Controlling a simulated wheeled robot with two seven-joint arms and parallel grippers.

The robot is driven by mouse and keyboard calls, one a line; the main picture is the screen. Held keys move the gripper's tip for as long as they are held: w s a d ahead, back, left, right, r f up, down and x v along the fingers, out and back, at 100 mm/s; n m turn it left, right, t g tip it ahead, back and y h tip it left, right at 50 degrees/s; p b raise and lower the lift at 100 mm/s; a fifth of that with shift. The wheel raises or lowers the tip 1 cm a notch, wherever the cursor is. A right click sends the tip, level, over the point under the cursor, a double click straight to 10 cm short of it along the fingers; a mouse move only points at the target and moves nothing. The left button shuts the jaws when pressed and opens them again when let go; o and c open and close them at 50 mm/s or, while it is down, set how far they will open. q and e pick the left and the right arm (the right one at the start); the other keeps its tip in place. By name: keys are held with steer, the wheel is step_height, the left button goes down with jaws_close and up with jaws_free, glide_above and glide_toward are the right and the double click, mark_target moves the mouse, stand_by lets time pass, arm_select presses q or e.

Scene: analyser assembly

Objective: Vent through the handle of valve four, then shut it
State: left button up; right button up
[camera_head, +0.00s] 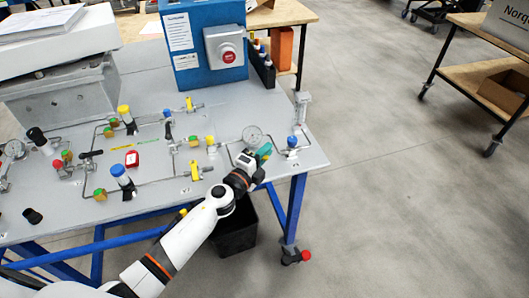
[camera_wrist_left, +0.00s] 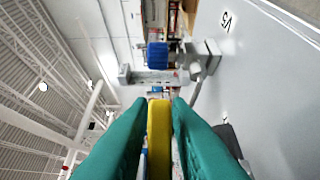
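My left gripper (camera_head: 264,151) reaches over the panel's front right corner, just left of a blue knob (camera_head: 292,141). In the left wrist view its teal fingers (camera_wrist_left: 160,115) are closed on both sides of a yellow handle (camera_wrist_left: 159,135). In the head view this handle is hidden by the gripper. No number for its valve can be read. A "V5" label (camera_wrist_left: 228,21) shows in the wrist view near the blue knob (camera_wrist_left: 157,56). My right gripper is not in view.
A pressure gauge (camera_head: 252,134) stands close behind the gripper, and a clear flow tube (camera_head: 301,108) farther back. Other yellow handles (camera_head: 195,170) and a blue-capped part (camera_head: 120,173) stand to the left. A black bin (camera_head: 235,232) is below the table edge.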

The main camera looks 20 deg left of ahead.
arm_select(q)
jaws_close()
steer(key=shift+w+n+y, duration=0.1)
steer(key=shift+n+y, duration=0.2)
steer(key=shift+y, duration=0.2)
steer(key=shift+w+a+f+n+t+y, duration=0.15)
steer(key=shift+n+y, duration=0.25)
steer(key=shift+y, duration=0.2)
steer(key=shift+w+a+r+n+t+y, duration=0.15)
steer(key=shift+n+y, duration=0.25)
steer(key=shift+y, duration=0.2)
steer(key=n+y+b, duration=0.1)
steer(key=y, duration=0.1)
steer(key=n+y+b, duration=0.1)
steer(key=shift+w+a+f+n+y+b, duration=0.2)
steer(key=shift+w+a+n+y+b, duration=0.1)
steer(key=shift+w+y+b, duration=0.1)
steer(key=shift+w+a+r+n+y+b, duration=0.1)
steer(key=shift+w+a+n+y+b, duration=0.1)
steer(key=shift+n+y+b, duration=0.65)
steer(key=shift+y, duration=0.35)
jaws_free()
steer(key=shift+r+m, duration=0.1)
steer(key=shift+m, duration=0.15)
